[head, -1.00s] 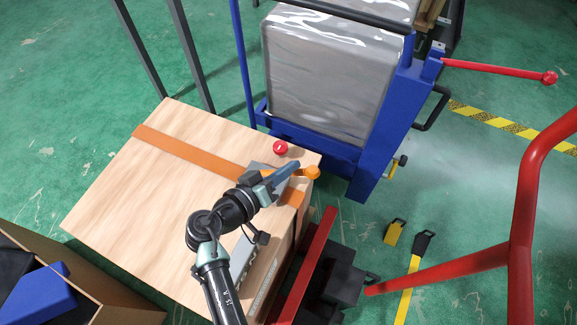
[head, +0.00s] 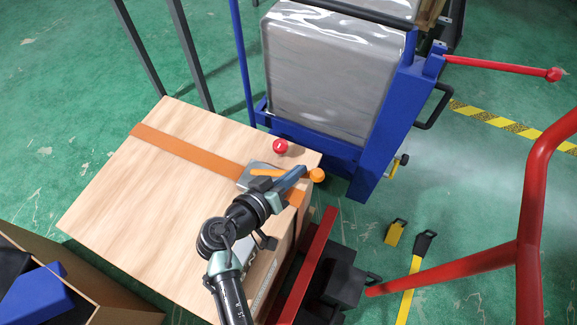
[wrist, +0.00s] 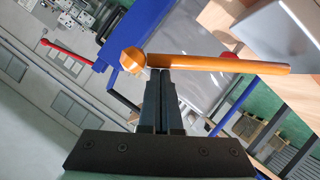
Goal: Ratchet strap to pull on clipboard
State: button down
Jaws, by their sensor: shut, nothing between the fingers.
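An orange strap (head: 180,148) runs across the top of a wooden crate (head: 150,205) to a grey ratchet body (head: 256,181) near the crate's right edge. The ratchet's orange handle (head: 265,173) ends in a round knob (head: 317,175). In the wrist view the handle (wrist: 230,65) lies crosswise just at or past my fingertips, with its knob (wrist: 132,59) to the left. My gripper (head: 300,173) is shut and empty beside the knob; whether it touches the handle I cannot tell. A flat pale thing (head: 247,250), partly hidden by my arm, may be the clipboard.
A blue machine frame (head: 392,115) with a wrapped grey load (head: 330,75) stands behind the crate. A red button (head: 280,146) sits at the crate's back edge. Red rails (head: 528,200) are at the right. An open box (head: 85,290) is at lower left.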

jog(key=s+d+f+m+y+b, duration=0.2)
jog(key=d+f+m+y+b, duration=0.1)
jog(key=f+b, duration=0.6)
jog(key=shift+d+f+m+t+b, duration=0.3)
jog(key=shift+d+f, duration=0.25)
jog(key=shift+d, duration=0.15)
jog(key=shift+f, duration=0.1)
jog(key=s+a+r+p, duration=0.3)
jog(key=s+r+p, duration=0.1)
jog(key=s+r, duration=0.3)
jog(key=shift+s+r, duration=0.25)
jog(key=shift+r, duration=0.7)
jog(key=shift+a, duration=0.1)
